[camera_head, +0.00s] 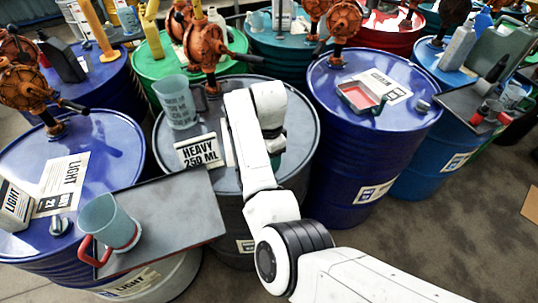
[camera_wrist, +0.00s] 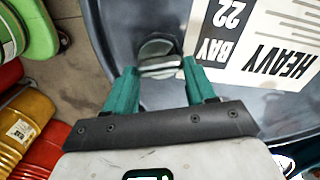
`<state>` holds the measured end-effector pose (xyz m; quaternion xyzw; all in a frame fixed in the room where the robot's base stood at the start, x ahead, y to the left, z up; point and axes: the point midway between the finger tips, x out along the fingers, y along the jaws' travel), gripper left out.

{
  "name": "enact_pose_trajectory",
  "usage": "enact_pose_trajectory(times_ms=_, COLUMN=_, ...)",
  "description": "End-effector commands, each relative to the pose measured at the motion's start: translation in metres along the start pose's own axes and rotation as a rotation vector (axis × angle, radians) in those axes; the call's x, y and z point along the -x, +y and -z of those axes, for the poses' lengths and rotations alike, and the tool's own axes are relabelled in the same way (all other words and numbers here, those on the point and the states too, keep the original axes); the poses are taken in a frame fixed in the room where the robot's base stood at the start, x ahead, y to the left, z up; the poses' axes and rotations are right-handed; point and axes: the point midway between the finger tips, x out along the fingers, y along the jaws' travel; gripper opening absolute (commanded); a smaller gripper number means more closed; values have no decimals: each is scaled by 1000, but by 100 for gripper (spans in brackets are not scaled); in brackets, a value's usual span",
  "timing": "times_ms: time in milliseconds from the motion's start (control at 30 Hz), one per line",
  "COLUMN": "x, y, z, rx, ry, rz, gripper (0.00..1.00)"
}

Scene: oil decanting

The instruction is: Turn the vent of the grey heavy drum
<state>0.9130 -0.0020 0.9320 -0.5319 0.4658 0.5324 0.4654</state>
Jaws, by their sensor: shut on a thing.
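The grey heavy drum (camera_head: 306,112) stands in the middle of the head view, with its lid partly covered by my white arm. Its vent (camera_wrist: 158,54) is a small grey knob near the lid's rim in the wrist view; my arm hides it in the head view. My gripper (camera_wrist: 160,76) has teal fingers, one on each side of the vent, and is shut on it. In the head view only a bit of teal of my gripper (camera_head: 276,150) shows beside the arm.
A HEAVY card (camera_head: 198,150), a clear measuring jug (camera_head: 175,102) and a rusty hand pump (camera_head: 203,45) are on the grey drum. A dark tray (camera_head: 170,215) with a jug (camera_head: 108,222) stands at front left. Blue drums (camera_head: 355,150) crowd both sides. Floor shows at lower right.

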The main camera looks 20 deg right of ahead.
Motion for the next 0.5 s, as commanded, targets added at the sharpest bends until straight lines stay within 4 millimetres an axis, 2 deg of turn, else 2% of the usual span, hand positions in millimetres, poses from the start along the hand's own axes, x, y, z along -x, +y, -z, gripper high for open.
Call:
enact_pose_trajectory(times_ms=433, x=1, y=-1, z=0, rx=-10, ry=0, rz=2, gripper=25)
enact_pose_trajectory(times_ms=467, x=1, y=-1, z=0, rx=-10, ry=0, rz=2, gripper=57)
enact_pose_trajectory(times_ms=500, x=1, y=-1, z=0, rx=-10, ry=0, rz=2, gripper=61)
